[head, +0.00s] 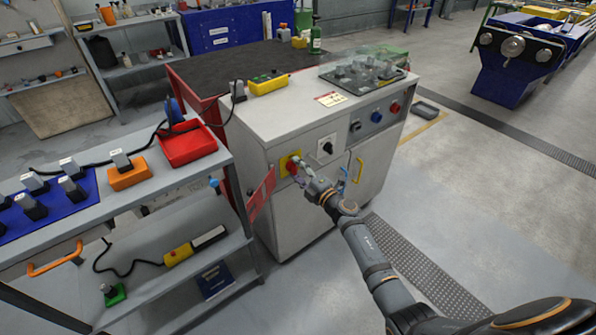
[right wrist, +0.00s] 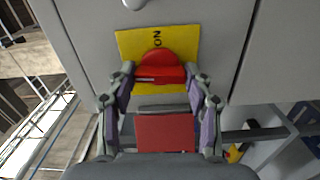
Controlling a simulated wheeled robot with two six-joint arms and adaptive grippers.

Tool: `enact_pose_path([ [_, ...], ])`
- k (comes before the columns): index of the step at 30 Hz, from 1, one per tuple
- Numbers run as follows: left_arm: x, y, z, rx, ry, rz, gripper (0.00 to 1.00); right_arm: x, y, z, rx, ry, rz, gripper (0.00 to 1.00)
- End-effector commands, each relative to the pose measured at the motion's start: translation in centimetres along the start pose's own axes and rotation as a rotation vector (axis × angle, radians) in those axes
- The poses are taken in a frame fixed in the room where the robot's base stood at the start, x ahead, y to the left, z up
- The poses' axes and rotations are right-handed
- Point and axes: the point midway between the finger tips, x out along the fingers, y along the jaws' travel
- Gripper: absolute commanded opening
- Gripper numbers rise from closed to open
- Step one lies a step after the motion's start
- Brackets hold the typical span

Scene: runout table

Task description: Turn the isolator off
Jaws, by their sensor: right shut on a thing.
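The isolator is a red rotary handle (right wrist: 158,66) on a yellow plate (head: 290,164) on the front of the pale grey cabinet. In the right wrist view the yellow plate (right wrist: 185,40) carries the word ON, which shows beside the handle. My right gripper (head: 300,171) reaches the isolator from the front right. In the right wrist view its two fingers (right wrist: 160,80) stand on either side of the red handle and are shut on it. In the head view the gripper partly hides the handle. My left gripper is not in view.
A red panel (head: 262,193) sticks out left of the isolator. A black switch (head: 326,148) and a yellow handle (head: 358,170) are to its right. A grey bench (head: 170,184) with a red bin (head: 187,145) stands at left. The floor (head: 480,210) at right is open.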

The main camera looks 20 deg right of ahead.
Motion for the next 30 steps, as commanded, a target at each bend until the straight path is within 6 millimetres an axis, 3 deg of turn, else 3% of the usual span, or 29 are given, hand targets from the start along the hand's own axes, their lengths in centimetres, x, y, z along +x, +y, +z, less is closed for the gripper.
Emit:
enact_pose_path([
  [23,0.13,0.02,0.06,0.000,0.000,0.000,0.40,-0.06,-0.16,-0.03,-0.096,0.001,-0.003,0.20],
  [24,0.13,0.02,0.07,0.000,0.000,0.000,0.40,-0.06,-0.16,-0.03,-0.096,0.001,-0.003,0.56],
  [28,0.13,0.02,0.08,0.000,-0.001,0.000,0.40,-0.05,-0.14,-0.02,-0.096,0.001,-0.002,0.73],
  [30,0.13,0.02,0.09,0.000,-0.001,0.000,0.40,-0.04,-0.11,-0.02,-0.096,0.001,-0.002,0.75],
])
